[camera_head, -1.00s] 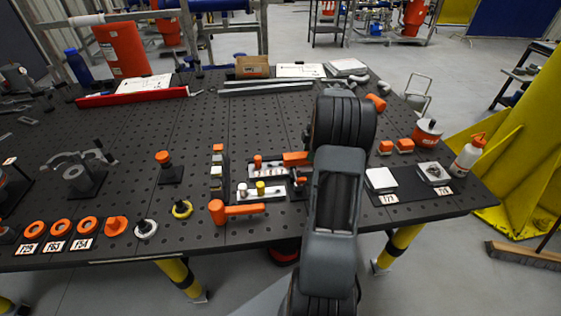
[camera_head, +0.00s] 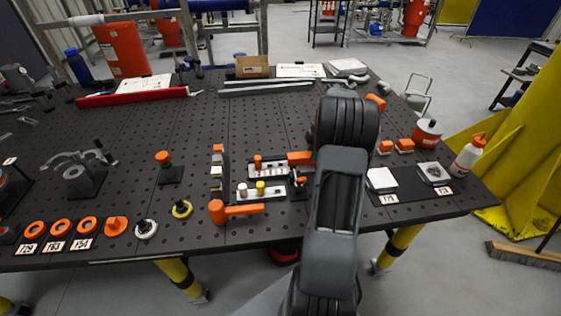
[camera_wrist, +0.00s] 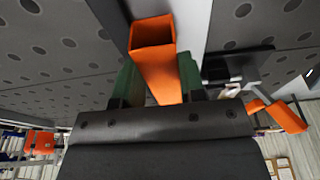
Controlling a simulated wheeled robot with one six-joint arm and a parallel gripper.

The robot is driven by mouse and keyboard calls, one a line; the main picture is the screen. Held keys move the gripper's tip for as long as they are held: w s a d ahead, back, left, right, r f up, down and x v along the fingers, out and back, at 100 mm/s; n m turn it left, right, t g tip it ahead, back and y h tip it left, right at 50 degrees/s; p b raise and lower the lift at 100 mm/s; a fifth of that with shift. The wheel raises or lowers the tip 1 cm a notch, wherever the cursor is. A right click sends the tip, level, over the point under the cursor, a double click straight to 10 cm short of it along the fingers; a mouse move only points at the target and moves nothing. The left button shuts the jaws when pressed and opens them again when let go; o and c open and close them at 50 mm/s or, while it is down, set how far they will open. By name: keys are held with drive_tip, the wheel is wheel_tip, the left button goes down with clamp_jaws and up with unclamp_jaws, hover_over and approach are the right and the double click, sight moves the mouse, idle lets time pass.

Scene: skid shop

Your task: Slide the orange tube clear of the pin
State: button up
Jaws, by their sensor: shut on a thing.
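The orange tube (camera_wrist: 165,60) is a square hollow piece in the wrist view, with its open end towards the top. My gripper (camera_wrist: 160,78) is shut on it, with one green finger on each side. In the head view the orange tube (camera_head: 299,158) shows only its left part beside my arm. My arm hides the gripper and the rest of the tube there. I cannot make out the pin, or whether the tube is still around it.
White blocks (camera_head: 250,191) with small coloured pegs stand left of my arm. An orange hammer-shaped piece (camera_head: 240,209) lies in front of them. White and grey pads (camera_head: 382,180) and a squeeze bottle (camera_head: 466,156) are to the right.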

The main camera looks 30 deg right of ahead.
drive_tip(key=shift+d, duration=0.2)
drive_tip(key=shift+s+d+r, duration=0.1)
drive_tip(key=shift+s+d, duration=0.2)
drive_tip(key=shift+d, duration=0.2)
drive_tip(key=shift+s+d, duration=0.25)
drive_tip(key=shift+d, duration=0.25)
drive_tip(key=shift+d, duration=0.1)
drive_tip(key=o, duration=1.1)
drive_tip(key=shift+r, duration=0.1)
drive_tip(key=shift+s+d+r+p, duration=0.1)
drive_tip(key=shift+d+r+p, duration=0.05)
drive_tip(key=shift+r+p, duration=0.45)
drive_tip(key=shift+s+d+r+p, duration=0.1)
drive_tip(key=shift+r+p, duration=0.3)
drive_tip(key=shift+r, duration=0.4)
wheel_tip(320, 180, up, 4)
drive_tip(key=shift+f+p, duration=0.1)
drive_tip(key=shift+p, duration=1.05)
